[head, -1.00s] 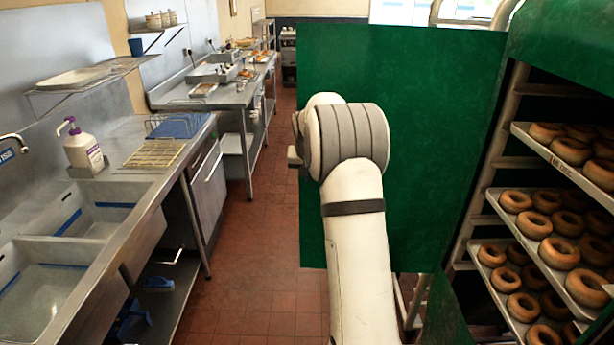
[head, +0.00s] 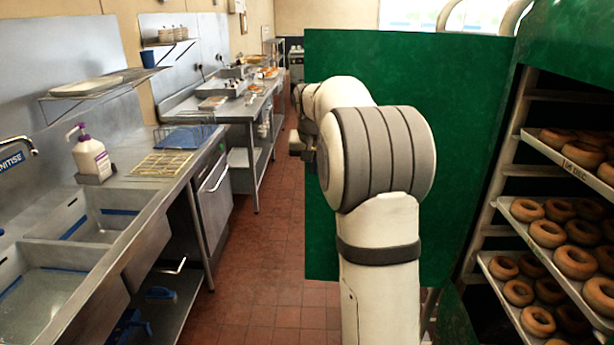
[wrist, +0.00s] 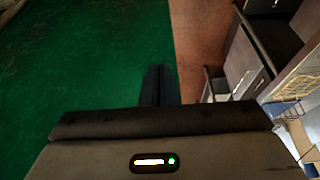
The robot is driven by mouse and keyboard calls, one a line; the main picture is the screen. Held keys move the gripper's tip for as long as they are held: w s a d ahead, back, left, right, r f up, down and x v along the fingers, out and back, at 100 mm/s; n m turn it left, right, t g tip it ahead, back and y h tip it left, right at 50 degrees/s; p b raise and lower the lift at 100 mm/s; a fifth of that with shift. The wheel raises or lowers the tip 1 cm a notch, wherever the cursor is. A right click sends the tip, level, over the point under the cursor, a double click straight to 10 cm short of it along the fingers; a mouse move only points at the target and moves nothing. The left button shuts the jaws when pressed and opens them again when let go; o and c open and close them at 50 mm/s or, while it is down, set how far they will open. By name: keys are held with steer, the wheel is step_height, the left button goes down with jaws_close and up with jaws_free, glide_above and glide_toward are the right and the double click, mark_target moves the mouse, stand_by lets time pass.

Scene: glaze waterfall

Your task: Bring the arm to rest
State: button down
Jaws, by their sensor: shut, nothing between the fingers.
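My arm stands upright in the middle of the head view, its forearm pointing away from the camera. My gripper (wrist: 159,82) shows in the wrist view as two dark fingers side by side, shut and empty. The fingers appear in front of the green panel (wrist: 70,55) near its edge. In the head view the gripper is mostly hidden behind my arm's links. The same green panel (head: 460,110) stands upright behind my arm.
A rack with trays of ring doughnuts (head: 547,234) stands close on the right. On the left are a steel sink (head: 55,280), a pump bottle (head: 90,153) and a wire rack (head: 163,163) on the counter. The red tiled floor (head: 265,250) between is clear.

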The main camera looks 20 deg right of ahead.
steer(key=shift+r, duration=0.15)
steer(key=s+a+n+y, duration=0.1)
steer(key=s+a, duration=0.4)
steer(key=s, duration=0.3)
steer(key=s+a+n, duration=0.2)
steer(key=s+a, duration=0.4)
steer(key=s, duration=0.2)
steer(key=s+a+f+n, duration=0.1)
steer(key=s+a+f, duration=0.2)
steer(key=s, duration=0.6)
steer(key=s+a+f+n+y, duration=0.1)
steer(key=s+a+f, duration=0.2)
steer(key=s, duration=0.6)
steer(key=shift+s+a+f+g, duration=0.15)
steer(key=shift+s+f+g, duration=0.2)
steer(key=shift+f, duration=0.5)
